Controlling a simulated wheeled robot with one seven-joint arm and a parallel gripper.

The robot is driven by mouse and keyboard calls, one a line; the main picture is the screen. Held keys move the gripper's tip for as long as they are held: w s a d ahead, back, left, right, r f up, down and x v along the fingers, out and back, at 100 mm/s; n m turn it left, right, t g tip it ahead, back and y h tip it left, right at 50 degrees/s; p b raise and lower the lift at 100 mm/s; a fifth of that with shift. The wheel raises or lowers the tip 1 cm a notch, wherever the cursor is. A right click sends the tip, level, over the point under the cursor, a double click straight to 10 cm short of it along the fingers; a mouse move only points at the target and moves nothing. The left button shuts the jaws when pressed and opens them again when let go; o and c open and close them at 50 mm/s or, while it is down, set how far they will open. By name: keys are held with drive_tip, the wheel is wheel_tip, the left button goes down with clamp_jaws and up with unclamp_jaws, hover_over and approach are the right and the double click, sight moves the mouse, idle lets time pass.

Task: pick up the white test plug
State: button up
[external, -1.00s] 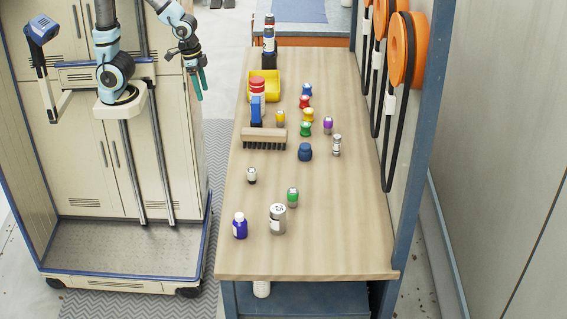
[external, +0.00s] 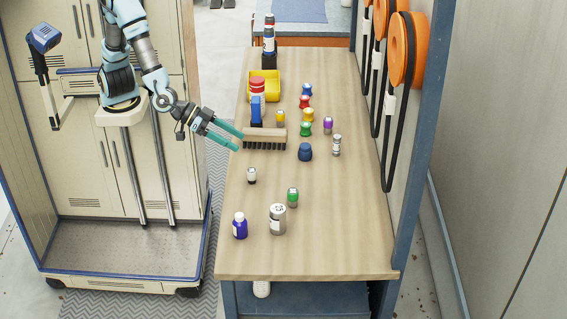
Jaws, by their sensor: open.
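My gripper (external: 239,141) has teal fingers, spread open and empty. It is at the bench's left edge, behind and slightly left of the white plug, close to the brush. Nothing is between the fingers as far as I can see. Whether the fingertips touch the brush is unclear from this view.
A green plug (external: 292,196), a grey canister (external: 278,219) and a blue bottle (external: 240,226) stand in front. Several coloured plugs and a yellow bin (external: 271,85) are farther back. The front right bench is clear.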

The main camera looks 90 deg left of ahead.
drive_tip(key=s+d+f+t+y, duration=0.1)
drive_tip(key=s+d+t, duration=0.1)
approach(261, 183)
drive_tip(key=shift+g, duration=0.3)
drive_tip(key=r, duration=0.4)
drive_tip(key=shift+d, duration=0.2)
drive_tip(key=x, duration=0.5)
drive_tip(key=shift+w, duration=0.1)
drive_tip(key=shift+a+f+p+x, duration=0.15)
drive_tip(key=shift+p+x, duration=0.35)
drive_tip(key=shift+x, duration=0.85)
drive_tip(key=shift+a+f+p+x, duration=0.15)
drive_tip(key=shift+p+x, duration=0.35)
drive_tip(key=shift+x, duration=0.85)
clamp_jaws()
